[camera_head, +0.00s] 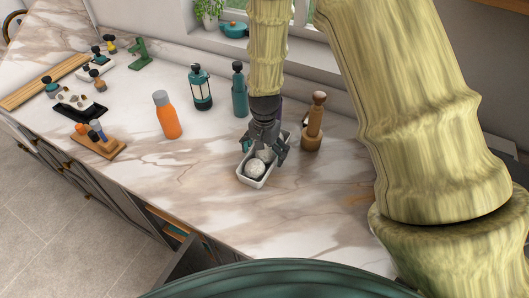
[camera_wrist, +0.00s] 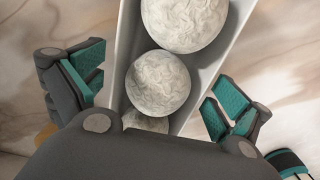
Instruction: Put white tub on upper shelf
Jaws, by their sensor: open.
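The white tub (camera_head: 244,179) is a narrow open box on the marble counter, with a pale round ball (camera_head: 256,168) showing inside it. In the wrist view the tub (camera_wrist: 121,55) holds several pale marbled balls (camera_wrist: 158,83). My gripper (camera_head: 265,150) is over the far part of the tub, pointing down. In the wrist view my gripper (camera_wrist: 158,92) is open, with one teal-padded finger on each side of the tub and a gap visible on both sides. The gripper hides the tub's far end. I cannot make out an upper shelf.
A wooden mill (camera_head: 313,122) stands close right of the tub. A wooden block with tools (camera_head: 98,145) is farther left. The counter (camera_head: 190,185) in front is clear.

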